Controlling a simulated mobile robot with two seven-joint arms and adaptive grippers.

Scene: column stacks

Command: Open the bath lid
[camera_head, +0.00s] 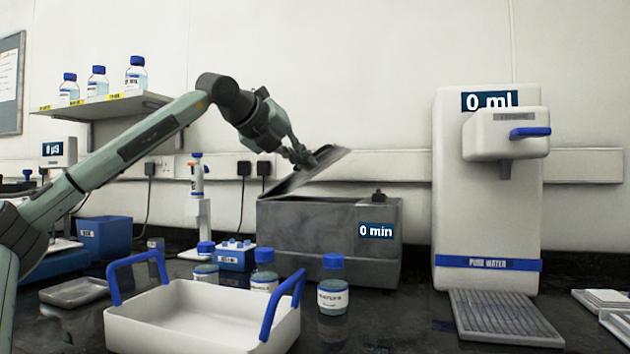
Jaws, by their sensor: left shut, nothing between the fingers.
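The grey water bath (330,239) stands at the back middle of the bench, with a display reading "0 min" on its front right. Its lid (318,170) is tilted up above the left part of the bath, the raised end toward the right. My left gripper (304,160) is at the lid's upper part, from above and left. It is shut with nothing between the fingers and appears to touch the lid or be very close to it; the exact contact is hidden. My right gripper is not in view.
A white tray with blue handles (200,316) stands in front, with blue-capped bottles (333,285) beside it. A pure water dispenser (487,190) stands right of the bath. A shelf with bottles (105,107) is at upper left, behind my arm.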

